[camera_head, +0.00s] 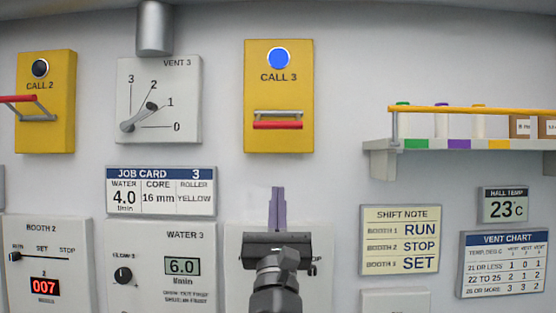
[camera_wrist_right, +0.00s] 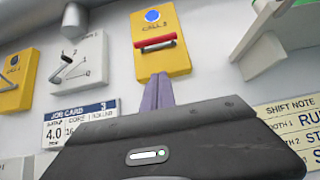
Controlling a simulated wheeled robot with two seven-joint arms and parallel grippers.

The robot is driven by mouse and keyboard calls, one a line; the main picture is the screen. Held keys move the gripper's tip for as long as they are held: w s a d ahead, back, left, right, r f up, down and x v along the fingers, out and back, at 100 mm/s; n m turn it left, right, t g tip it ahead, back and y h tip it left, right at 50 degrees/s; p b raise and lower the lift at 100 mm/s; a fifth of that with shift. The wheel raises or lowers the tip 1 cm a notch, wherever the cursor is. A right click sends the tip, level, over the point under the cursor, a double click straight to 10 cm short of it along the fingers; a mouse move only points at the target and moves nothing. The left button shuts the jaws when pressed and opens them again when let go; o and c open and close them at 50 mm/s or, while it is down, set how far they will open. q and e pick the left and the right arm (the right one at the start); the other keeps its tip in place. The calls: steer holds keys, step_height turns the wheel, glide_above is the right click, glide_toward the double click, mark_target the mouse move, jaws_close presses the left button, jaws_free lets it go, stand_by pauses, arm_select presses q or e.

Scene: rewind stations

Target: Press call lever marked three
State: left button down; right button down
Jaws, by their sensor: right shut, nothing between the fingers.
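The yellow CALL 3 box (camera_head: 261,72) is on the wall at the upper middle in the head view. It has a lit blue round light (camera_head: 278,58) and a lever with a red bar (camera_head: 278,125). The box (camera_wrist_right: 176,58) and its red lever bar (camera_wrist_right: 156,41) also show in the right wrist view. My right gripper (camera_head: 278,190) is shut and empty, its purple fingers pointing up, below the box in the head view. In the wrist view its fingertips (camera_wrist_right: 158,78) appear just under the lever, apart from the bar. My left gripper is not in view.
A yellow CALL 2 box (camera_head: 60,130) with a dark light is at left, its lever sticking out. The VENT 3 dial (camera_head: 190,75) and job card (camera_head: 160,208) lie between. A shelf (camera_head: 470,145) with a yellow rail juts out at right. Wall between is clear.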

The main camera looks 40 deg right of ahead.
mark_target(278, 125)
steer(key=s+a+r+p+x, duration=0.1)
steer(key=r+p+x, duration=0.1)
steer(key=p+x, duration=0.6)
steer(key=x, duration=0.4)
steer(key=shift+r+p, duration=0.2)
steer(key=shift+p, duration=0.2)
steer(key=shift+s, duration=0.15)
steer(key=shift+s+a+r+b, duration=0.1)
steer(key=shift+r+b, duration=0.1)
steer(key=shift+b, duration=0.4)
